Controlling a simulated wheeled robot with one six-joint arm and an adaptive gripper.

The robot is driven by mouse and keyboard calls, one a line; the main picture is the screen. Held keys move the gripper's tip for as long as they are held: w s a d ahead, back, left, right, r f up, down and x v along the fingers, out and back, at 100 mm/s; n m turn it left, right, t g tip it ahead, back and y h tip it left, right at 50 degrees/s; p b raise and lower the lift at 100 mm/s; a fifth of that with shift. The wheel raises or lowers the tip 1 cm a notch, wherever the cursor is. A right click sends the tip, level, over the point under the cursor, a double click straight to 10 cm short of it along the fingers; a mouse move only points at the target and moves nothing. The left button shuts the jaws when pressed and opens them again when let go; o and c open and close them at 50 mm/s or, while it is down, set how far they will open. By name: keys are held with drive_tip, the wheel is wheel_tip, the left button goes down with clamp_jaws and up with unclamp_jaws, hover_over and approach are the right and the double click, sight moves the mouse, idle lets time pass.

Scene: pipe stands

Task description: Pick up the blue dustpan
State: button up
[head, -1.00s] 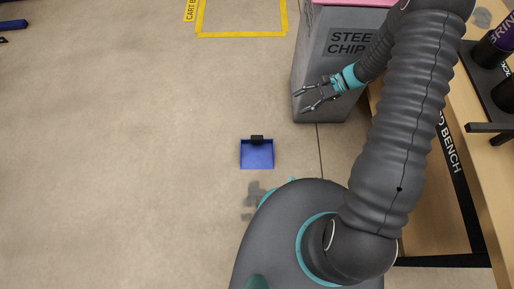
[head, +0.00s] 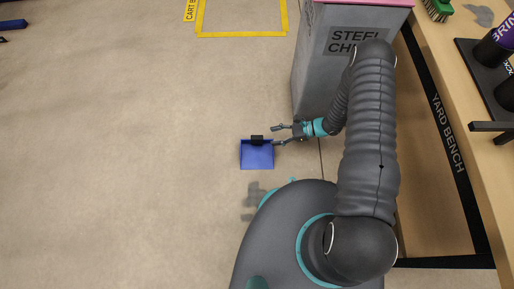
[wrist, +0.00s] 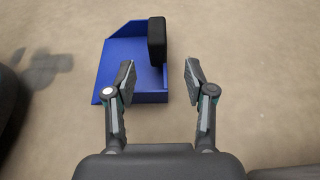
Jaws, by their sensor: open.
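The blue dustpan (head: 257,156) lies on the floor left of my arm in the head view, with a black block-like handle (head: 257,140) at its far edge. In the wrist view the dustpan (wrist: 122,62) is ahead, and its black handle (wrist: 157,41) stands up beyond my fingers. My gripper (head: 275,135) is open and empty, its fingertips close to the right side of the handle in the head view. In the wrist view the gripper (wrist: 158,80) has its fingers spread, with the handle lying between their directions, nearer the left finger. Whether anything touches is not clear.
A grey bin (head: 330,60) labelled steel chips stands just behind my gripper. A wooden bench (head: 440,60) with dark legs runs along the right, with a green brush (head: 437,10) on it. The floor to the left is clear up to the yellow marking (head: 240,34).

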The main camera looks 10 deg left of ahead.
sight(257, 141)
drive_tip(key=x, duration=0.3)
drive_tip(key=shift+s+a+f, duration=0.1)
drive_tip(key=shift+a+f, duration=0.05)
drive_tip(key=shift+a, duration=0.15)
drive_tip(key=shift+x, duration=2.55)
drive_tip(key=shift+s+d+f, duration=0.1)
drive_tip(key=shift+s+f, duration=0.05)
clamp_jaws()
